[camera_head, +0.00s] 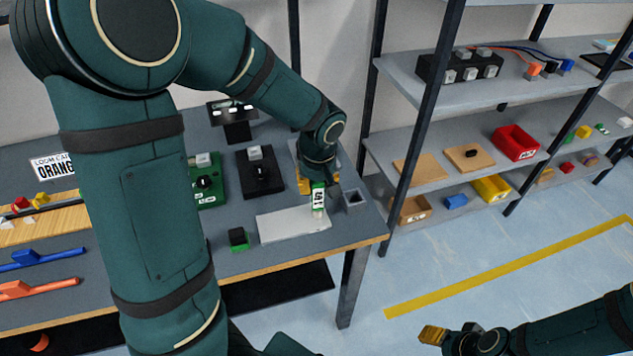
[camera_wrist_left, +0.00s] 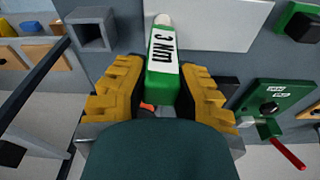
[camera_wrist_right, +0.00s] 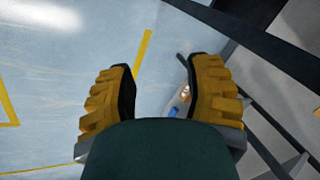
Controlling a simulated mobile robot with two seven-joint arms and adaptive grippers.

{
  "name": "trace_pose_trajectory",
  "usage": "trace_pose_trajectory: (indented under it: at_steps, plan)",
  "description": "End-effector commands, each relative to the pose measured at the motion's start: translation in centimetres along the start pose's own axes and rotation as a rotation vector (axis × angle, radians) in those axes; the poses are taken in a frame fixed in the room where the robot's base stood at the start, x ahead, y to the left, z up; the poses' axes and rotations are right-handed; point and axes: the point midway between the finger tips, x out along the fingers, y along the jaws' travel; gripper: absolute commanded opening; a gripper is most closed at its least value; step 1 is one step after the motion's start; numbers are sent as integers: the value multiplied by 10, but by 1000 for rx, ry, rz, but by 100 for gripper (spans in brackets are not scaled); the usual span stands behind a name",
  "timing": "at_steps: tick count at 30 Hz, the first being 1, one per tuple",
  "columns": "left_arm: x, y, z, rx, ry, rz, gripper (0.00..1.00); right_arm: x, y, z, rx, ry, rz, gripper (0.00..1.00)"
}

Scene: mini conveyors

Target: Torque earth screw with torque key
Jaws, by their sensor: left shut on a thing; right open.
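A green torque key (camera_head: 319,195) with a white label is held in my left gripper (camera_head: 310,182) above the right end of the workbench. In the left wrist view the key (camera_wrist_left: 163,85) sits between the yellow fingers, its label reads 3 Nm upside down, and its pale end points over a light grey plate (camera_wrist_left: 222,12). I cannot make out the earth screw. A green board (camera_head: 208,192) with a black knob stands on the bench, left of a black device (camera_head: 260,172). My right gripper (camera_wrist_right: 160,80) is open and empty, away from the bench over the floor.
A hollow grey square holder (camera_head: 356,199) stands near the bench's right edge. A small green and black block (camera_head: 238,239) sits left of the plate (camera_head: 290,224). Shelves with a red bin (camera_head: 516,142) and a yellow bin (camera_head: 492,188) stand right. Floor between is clear.

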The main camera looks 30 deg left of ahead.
Motion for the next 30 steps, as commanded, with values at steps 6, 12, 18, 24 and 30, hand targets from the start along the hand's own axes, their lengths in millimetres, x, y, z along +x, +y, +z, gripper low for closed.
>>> trace_pose_trajectory:
  at_steps: [6,12,18,24,30]
  plan:
    - [-1,0,0,251,-2,37,0,-8,-3,1,1,-4,0,51]
    - [-2,0,0,474,-1,70,0,-18,-6,1,1,-8,0,51]
    - [-2,1,0,691,-1,103,0,-30,-11,2,2,-14,-1,51]
    - [-3,1,0,907,-3,135,0,-45,-17,4,3,-21,-1,51]
    - [-4,2,1,1131,-3,169,0,-63,-23,5,4,-30,-1,51]
